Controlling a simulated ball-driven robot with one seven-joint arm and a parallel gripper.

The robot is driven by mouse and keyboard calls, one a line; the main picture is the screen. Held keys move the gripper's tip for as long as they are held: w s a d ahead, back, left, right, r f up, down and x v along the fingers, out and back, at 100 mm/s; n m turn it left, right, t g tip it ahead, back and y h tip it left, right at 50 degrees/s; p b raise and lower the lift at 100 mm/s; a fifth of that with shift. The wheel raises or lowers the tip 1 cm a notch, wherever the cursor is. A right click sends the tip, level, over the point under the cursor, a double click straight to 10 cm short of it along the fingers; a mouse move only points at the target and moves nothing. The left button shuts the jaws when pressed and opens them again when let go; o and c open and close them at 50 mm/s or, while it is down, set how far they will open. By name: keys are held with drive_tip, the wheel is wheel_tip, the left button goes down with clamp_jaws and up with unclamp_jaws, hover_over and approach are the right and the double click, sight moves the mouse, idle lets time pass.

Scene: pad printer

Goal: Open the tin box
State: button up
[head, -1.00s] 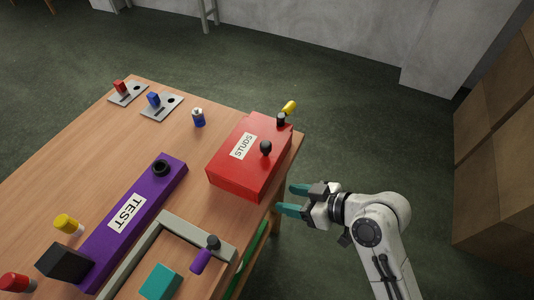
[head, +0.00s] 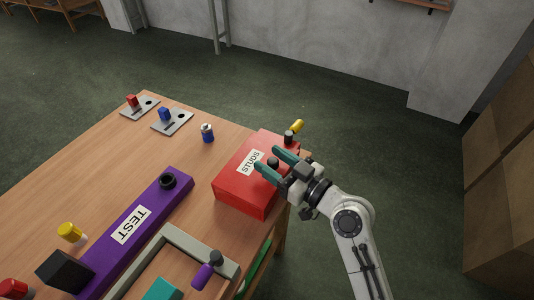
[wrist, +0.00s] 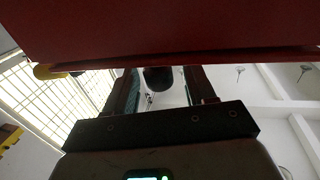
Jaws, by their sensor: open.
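The red tin box labelled STUDS (head: 237,189) sits at the right corner of the wooden table, its lid looking closed. A black knob (head: 272,163) stands on its top, and a yellow-tipped handle (head: 296,126) is at its far corner. My gripper (head: 270,159) is open at the box's right side, with its teal fingers either side of the knob in the picture. In the wrist view the knob (wrist: 158,79) shows between the two fingers, below the red box surface (wrist: 160,30). I cannot tell whether the fingers touch it.
A purple TEST bar (head: 133,223) and a grey frame (head: 191,236) with a purple-handled lever (head: 202,276) lie left of and nearer than the box. A small blue-and-white cylinder (head: 207,133) and two grey switch plates (head: 172,122) are behind. Open floor lies to the right.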

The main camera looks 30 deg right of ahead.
drive_tip(key=shift+x, duration=1.1)
clamp_jaws()
